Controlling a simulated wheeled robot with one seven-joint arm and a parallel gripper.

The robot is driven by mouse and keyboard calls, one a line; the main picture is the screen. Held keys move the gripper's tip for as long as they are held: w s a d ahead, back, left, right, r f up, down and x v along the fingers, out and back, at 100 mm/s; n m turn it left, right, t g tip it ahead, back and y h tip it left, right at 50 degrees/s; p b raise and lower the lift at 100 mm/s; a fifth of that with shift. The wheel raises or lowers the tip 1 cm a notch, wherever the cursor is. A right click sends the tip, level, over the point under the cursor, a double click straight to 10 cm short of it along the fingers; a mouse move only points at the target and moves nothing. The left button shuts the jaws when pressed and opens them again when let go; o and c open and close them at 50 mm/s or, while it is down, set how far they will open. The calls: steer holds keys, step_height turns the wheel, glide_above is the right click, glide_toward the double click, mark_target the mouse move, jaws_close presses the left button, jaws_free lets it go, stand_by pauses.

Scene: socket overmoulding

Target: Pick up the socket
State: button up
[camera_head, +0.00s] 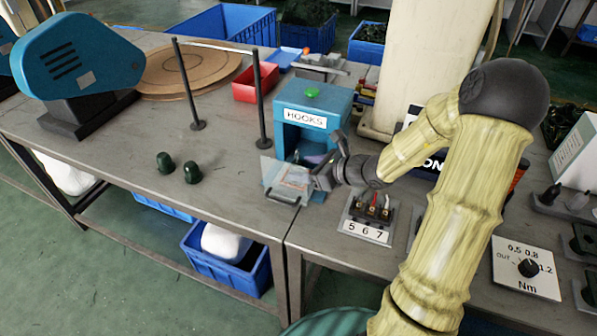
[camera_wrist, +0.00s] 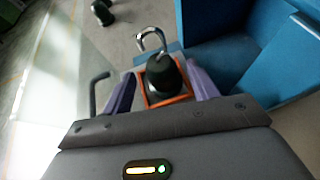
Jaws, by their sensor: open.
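In the wrist view, a dark rounded socket (camera_wrist: 163,76) with a curved metal hook (camera_wrist: 150,40) at its far end sits in an orange square frame (camera_wrist: 177,98). My gripper (camera_wrist: 161,90) is open, with one purple finger on each side of the socket. I cannot tell whether the fingers touch it. In the head view, my gripper (camera_head: 318,178) is in front of the blue HOOKS box (camera_head: 310,98), behind a clear guard (camera_head: 284,178), and the socket there is hidden. Two dark green domed pieces (camera_head: 165,162) (camera_head: 193,172) stand apart on the table to the left.
The clear guard with its dark handle (camera_wrist: 96,92) stands close on the left in the wrist view. The blue box wall (camera_wrist: 225,70) is close on the right. A red bin (camera_head: 255,82), two upright posts (camera_head: 262,105) and a 5-6-7 block (camera_head: 367,215) are nearby.

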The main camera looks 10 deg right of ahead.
steer(key=x, duration=0.3)
steer(key=shift+w+a+f, duration=0.1)
steer(key=shift+w, duration=0.05)
stand_by(0.3)
steer(key=c, duration=1.1)
steer(key=shift+c, duration=0.2)
step_height(320, 180, up, 18)
steer(key=p, duration=0.5)
